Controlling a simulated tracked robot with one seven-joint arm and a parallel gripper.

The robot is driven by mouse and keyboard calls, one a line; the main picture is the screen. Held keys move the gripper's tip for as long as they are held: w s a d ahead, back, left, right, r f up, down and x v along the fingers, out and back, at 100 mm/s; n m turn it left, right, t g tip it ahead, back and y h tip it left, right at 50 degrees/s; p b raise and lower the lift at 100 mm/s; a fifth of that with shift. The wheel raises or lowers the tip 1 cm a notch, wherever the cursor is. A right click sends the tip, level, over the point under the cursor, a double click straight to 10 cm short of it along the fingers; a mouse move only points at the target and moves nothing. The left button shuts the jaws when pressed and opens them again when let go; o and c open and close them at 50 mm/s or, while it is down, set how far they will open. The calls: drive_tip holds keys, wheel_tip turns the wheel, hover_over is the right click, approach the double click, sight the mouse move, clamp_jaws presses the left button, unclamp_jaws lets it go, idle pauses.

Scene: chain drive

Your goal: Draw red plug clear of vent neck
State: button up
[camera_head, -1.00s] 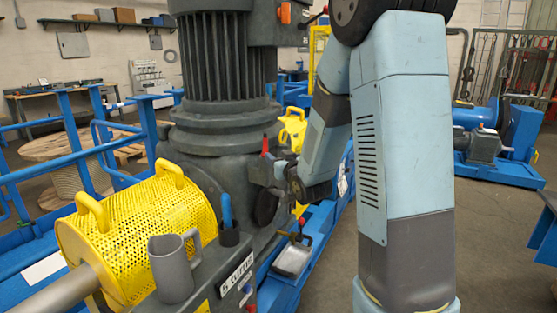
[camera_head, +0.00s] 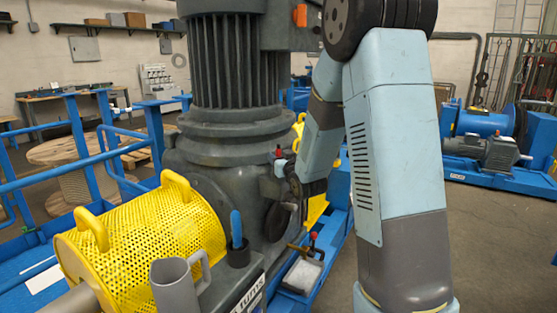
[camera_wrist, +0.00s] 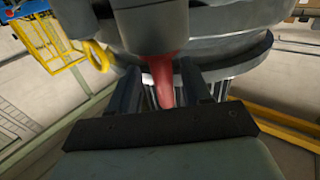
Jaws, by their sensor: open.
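The red plug (camera_wrist: 162,78) shows in the wrist view as a tapered red piece between the two dark fingers of my gripper (camera_wrist: 160,88). The fingers are open, one on each side of it; I cannot tell whether either touches it. A grey rounded part (camera_wrist: 150,28) sits against the plug's upper end in that view, and the vent neck itself is not clearly made out. In the head view the plug's small red tip (camera_head: 278,152) shows beside the grey gear housing, near my wrist. My gripper is mostly hidden there.
The large grey motor (camera_head: 235,70) stands close to my arm. A yellow perforated guard (camera_head: 145,240), a grey jug (camera_head: 180,285) and a blue-handled tool (camera_head: 236,228) are at front left. A small tray (camera_head: 302,272) sits low on the blue frame. Floor at right is open.

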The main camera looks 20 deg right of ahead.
drive_tip(key=shift+a, duration=0.15)
drive_tip(key=shift+c, duration=0.6)
clamp_jaws()
drive_tip(key=shift+r, duration=0.15)
drive_tip(key=shift+r, duration=4.4)
